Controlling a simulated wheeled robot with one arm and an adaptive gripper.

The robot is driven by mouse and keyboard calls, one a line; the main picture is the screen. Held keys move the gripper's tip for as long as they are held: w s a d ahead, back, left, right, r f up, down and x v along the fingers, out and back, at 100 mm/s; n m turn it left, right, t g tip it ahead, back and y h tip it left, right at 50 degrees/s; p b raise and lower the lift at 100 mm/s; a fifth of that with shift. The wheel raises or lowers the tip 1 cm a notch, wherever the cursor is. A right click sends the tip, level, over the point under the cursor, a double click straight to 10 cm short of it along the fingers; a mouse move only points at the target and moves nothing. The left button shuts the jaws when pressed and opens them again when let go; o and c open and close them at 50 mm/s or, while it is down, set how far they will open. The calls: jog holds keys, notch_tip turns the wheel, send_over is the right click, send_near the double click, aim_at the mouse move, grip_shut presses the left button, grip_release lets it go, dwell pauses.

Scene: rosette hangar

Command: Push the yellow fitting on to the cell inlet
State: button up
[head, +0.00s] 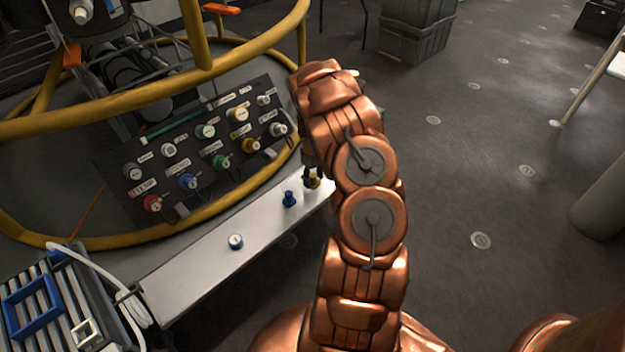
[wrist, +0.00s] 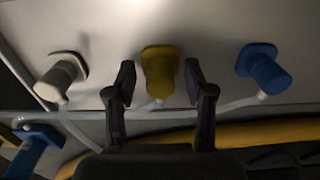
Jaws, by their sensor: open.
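The yellow fitting (wrist: 160,72) stands between the two dark fingers of my gripper (wrist: 160,82) in the wrist view, with a gap on each side. My gripper is open and not closed on it. In the head view a small yellow piece (head: 315,183) shows at the shelf's right end, beside my arm, which hides most of my gripper. The labels are too small to read, so I cannot tell which is the cell inlet.
In the wrist view a white fitting (wrist: 58,78) and a blue fitting (wrist: 265,70) flank the yellow one. A blue fitting (head: 289,199) and a white-and-blue one (head: 236,241) stand on the pale shelf (head: 190,272). Yellow rails (head: 200,75) curve around the panel.

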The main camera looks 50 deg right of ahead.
aim_at(313, 175)
jog(key=shift+c, duration=0.3)
grip_shut()
jog(key=shift+r, duration=0.15)
dwell(0.3)
jog(key=shift+r+p, duration=1.05)
jog(key=shift+r, duration=1.8)
